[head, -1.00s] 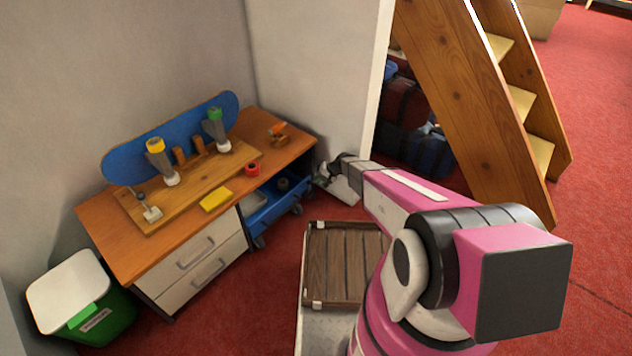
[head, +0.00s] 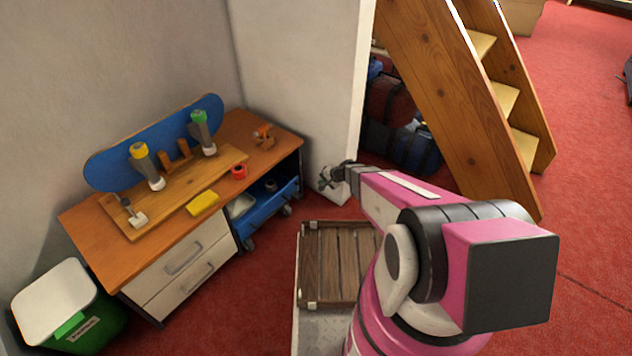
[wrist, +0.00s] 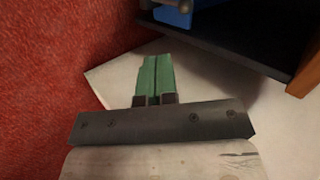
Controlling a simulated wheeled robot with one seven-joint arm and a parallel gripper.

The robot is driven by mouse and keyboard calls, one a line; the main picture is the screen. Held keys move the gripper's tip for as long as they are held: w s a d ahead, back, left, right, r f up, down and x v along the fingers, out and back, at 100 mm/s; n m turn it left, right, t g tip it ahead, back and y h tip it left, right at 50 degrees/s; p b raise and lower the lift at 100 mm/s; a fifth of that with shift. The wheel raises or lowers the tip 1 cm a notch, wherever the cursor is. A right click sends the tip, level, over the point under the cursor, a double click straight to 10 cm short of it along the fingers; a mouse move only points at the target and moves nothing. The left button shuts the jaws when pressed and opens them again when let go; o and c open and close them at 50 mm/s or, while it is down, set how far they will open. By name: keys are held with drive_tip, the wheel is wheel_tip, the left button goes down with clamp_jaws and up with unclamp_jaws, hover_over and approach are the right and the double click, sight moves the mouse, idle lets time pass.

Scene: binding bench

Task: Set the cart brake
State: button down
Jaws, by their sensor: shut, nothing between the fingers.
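The blue cart (head: 264,213) stands on small casters under the right half of the workbench, holding a few things. In the wrist view a piece of its blue body (wrist: 172,14) shows at the top edge, by the dark bench side. I cannot make out a brake on it in either view. My gripper (head: 327,180) is to the right of the cart, apart from it, in front of the white wall end. In the wrist view its green fingers (wrist: 155,78) are together and empty, over a pale surface beside red carpet.
The wooden workbench (head: 95,235) has drawers at left and carries a blue skateboard deck (head: 110,170) and tools. A green bin (head: 95,325) stands at left. A slatted wooden crate (head: 340,262) stands in front of my arm. Wooden stairs (head: 455,100) rise at right. Red carpet is open between bench and crate.

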drive_tip(key=a+r+x, duration=0.1)
drive_tip(key=r+x, duration=0.1)
drive_tip(key=x, duration=0.9)
drive_tip(key=shift+w+a+f, duration=0.3)
drive_tip(key=shift+w+a, duration=0.2)
drive_tip(key=shift+a, duration=0.05)
drive_tip(key=shift+w+a+r, duration=0.1)
drive_tip(key=shift+w+a, duration=0.5)
drive_tip(key=shift+a, duration=0.25)
